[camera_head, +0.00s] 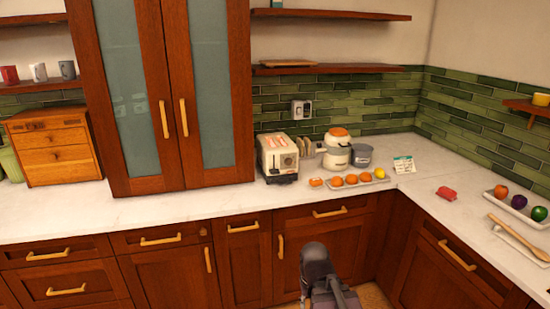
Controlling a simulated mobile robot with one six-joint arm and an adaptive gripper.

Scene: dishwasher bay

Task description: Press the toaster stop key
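The toaster (277,158) is a white box with a reddish-brown top and a dark base. It stands on the white counter just right of the tall cabinet. A small dark dial or key shows on its front face, but the stop key is too small to make out. A dark grey part of my arm (316,262) shows at the bottom middle, in front of the lower cabinets and well below and apart from the toaster. My gripper's fingers are not visible.
A rack (307,146), a cream pot with an orange lid (338,151) and a grey pot (361,156) stand right of the toaster. A tray (331,187) of orange items lies in front. The tall cabinet (222,90) borders the toaster's left. Counter (150,215) left of it is clear.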

